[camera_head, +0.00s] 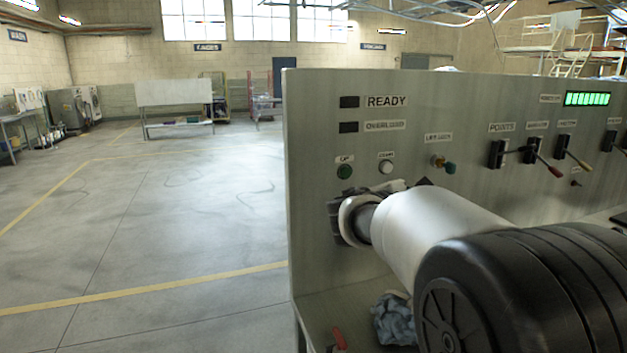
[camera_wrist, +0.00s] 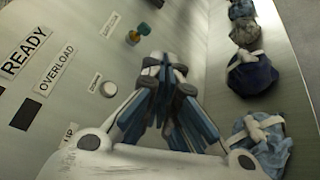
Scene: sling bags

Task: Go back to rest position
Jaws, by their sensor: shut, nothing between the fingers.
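My gripper (camera_wrist: 165,65) shows in the wrist view with its blue-and-dark fingers drawn together and nothing between them. It is in front of the grey control panel (camera_wrist: 65,105), near the round white button (camera_wrist: 108,89) and the coloured knob (camera_wrist: 144,28). I cannot tell whether the fingertips touch the panel. In the head view my white and black arm reaches toward the panel (camera_head: 320,120), below the green button (camera_head: 344,171) and the white button (camera_head: 385,167). The fingers are not clear there.
Several bundled bags lie along the panel's foot, among them a light blue one (camera_wrist: 275,155) and a dark blue one (camera_wrist: 250,75). A crumpled blue-grey bag (camera_head: 393,318) lies below my arm. Levers (camera_head: 540,160) stick out at right. Open floor (camera_head: 170,220) spreads at left.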

